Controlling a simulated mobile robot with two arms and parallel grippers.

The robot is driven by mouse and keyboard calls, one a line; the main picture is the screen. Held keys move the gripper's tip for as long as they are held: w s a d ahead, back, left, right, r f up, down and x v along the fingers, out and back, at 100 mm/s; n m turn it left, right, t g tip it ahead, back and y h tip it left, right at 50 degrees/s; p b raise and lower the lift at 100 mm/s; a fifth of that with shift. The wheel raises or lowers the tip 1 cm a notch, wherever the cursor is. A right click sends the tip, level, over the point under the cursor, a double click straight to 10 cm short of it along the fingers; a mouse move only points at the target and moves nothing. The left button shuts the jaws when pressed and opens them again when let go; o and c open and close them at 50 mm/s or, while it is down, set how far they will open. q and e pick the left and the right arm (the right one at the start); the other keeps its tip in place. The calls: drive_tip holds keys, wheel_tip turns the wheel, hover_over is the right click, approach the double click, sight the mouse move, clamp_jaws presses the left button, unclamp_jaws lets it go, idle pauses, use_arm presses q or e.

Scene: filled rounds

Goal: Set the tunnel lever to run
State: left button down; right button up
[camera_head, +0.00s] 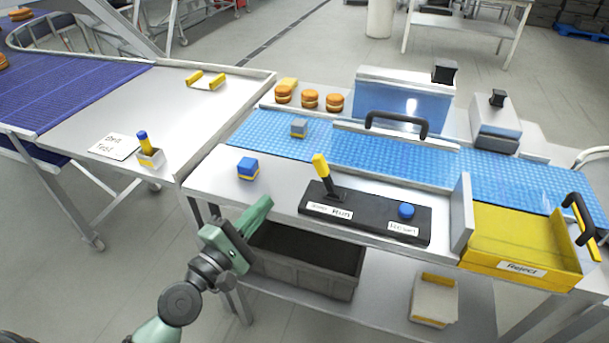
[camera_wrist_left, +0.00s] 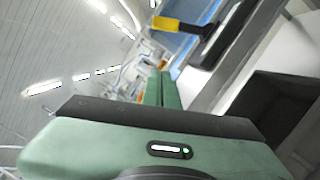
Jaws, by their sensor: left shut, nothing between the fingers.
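The lever (camera_head: 321,166) has a yellow grip on a black shaft and rises from a black control panel (camera_head: 372,217). It leans to the left. On the panel's front edge the left label is hard to read and the one right of it seems to read RUN (camera_head: 341,214). A blue button (camera_head: 406,210) sits at the panel's right. My left gripper (camera_head: 264,207) is shut and empty, in front of the table edge, left of and below the lever, not touching it. In the left wrist view, the lever's yellow grip (camera_wrist_left: 176,25) shows beyond my gripper (camera_wrist_left: 161,75).
A blue and yellow block (camera_head: 248,168) lies on the table left of the lever. A blue conveyor belt (camera_head: 390,154) runs behind the panel, with a grey block (camera_head: 299,127) on it. A yellow reject bin (camera_head: 515,238) stands at right. A grey crate (camera_head: 305,257) is on the shelf below.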

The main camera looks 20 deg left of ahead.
sight(326, 176)
use_arm(q)
drive_tip(key=shift+w, duration=0.15)
drive_tip(key=p+x, duration=0.3)
drive_tip(key=x, duration=0.7)
drive_tip(key=shift+w+r, duration=0.1)
drive_tip(key=shift+w, duration=0.05)
drive_tip(key=shift+d+r+p, duration=0.25)
drive_tip(key=shift+d+p, duration=0.3)
drive_tip(key=shift+d, duration=0.05)
drive_tip(key=shift+d+r+p, duration=0.25)
drive_tip(key=shift+d+p, duration=0.25)
drive_tip(key=shift+d, duration=0.1)
drive_tip(key=shift+s+d+r, duration=0.15)
drive_tip(key=shift+s+d, duration=0.2)
drive_tip(key=shift+d, duration=0.25)
